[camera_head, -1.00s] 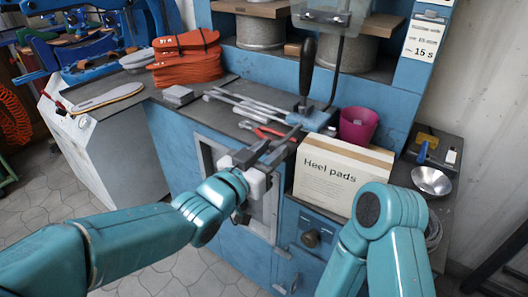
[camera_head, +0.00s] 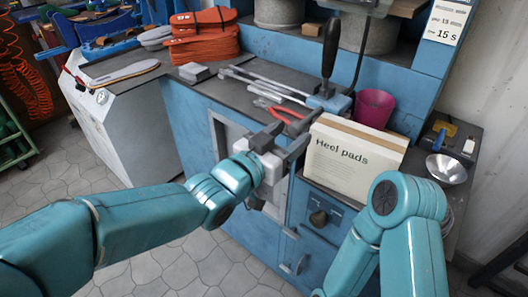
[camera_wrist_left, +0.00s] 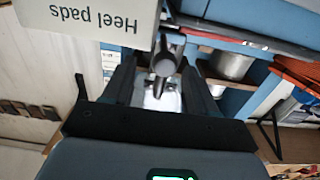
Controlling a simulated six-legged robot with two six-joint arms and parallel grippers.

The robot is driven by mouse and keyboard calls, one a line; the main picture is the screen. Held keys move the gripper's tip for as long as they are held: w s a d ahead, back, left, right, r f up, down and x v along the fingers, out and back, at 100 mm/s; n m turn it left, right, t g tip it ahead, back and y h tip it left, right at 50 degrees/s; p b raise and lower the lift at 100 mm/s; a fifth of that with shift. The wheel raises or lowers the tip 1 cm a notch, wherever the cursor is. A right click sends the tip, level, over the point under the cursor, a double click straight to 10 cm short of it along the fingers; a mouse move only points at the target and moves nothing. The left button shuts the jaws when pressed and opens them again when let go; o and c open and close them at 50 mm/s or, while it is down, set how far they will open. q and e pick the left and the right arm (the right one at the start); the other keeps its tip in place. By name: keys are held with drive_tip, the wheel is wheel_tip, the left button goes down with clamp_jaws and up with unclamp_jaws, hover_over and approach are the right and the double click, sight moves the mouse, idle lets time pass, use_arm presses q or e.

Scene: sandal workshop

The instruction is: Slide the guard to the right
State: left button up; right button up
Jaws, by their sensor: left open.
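The guard (camera_head: 356,5) is a clear panel at the top edge of the head view, mostly cut off. It stands above the bench, behind a tall black-handled lever (camera_head: 330,45). My left gripper (camera_head: 284,138) is open at the bench's front edge, left of the Heel pads box and well below and in front of the guard. In the left wrist view, which is upside down, its two dark fingers (camera_wrist_left: 158,88) stand apart. A dark rounded handle and a pale patch show between them, apparently beyond the fingers. My right gripper is not in view; only my right arm shows.
The Heel pads box (camera_head: 352,150) stands close to the right of my left gripper. Red-handled pliers (camera_head: 290,118) and metal tools lie behind it. A pink cup (camera_head: 374,106) and a metal bowl (camera_head: 446,168) are farther right. Orange sheets (camera_head: 201,38) are stacked at the back left.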

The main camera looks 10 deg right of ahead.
use_arm(q)
drive_tip(key=p+v, duration=0.1)
drive_tip(key=v, duration=1.4)
drive_tip(key=w+a+f+n+g+y, duration=0.1)
drive_tip(key=a+f+n+y, duration=0.15)
drive_tip(key=f, duration=0.75)
drive_tip(key=w+a+f+n+g+y, duration=0.1)
drive_tip(key=a+f+n+y, duration=0.2)
drive_tip(key=f, duration=0.6)
drive_tip(key=w+a+f+n+g+y, duration=0.15)
drive_tip(key=a+f, duration=0.35)
drive_tip(key=f, duration=0.5)
drive_tip(key=s+a+f+n+g+y, duration=0.35)
drive_tip(key=s+f+n+g, duration=0.2)
drive_tip(key=s+f, duration=1.05)
wheel_tip(320, 180, up, 23)
drive_tip(key=s+g+p, duration=0.1)
drive_tip(key=p, duration=2.2)
drive_tip(key=shift+s+a+g, duration=0.25)
drive_tip(key=shift+a+g, duration=0.05)
drive_tip(key=shift+a, duration=0.05)
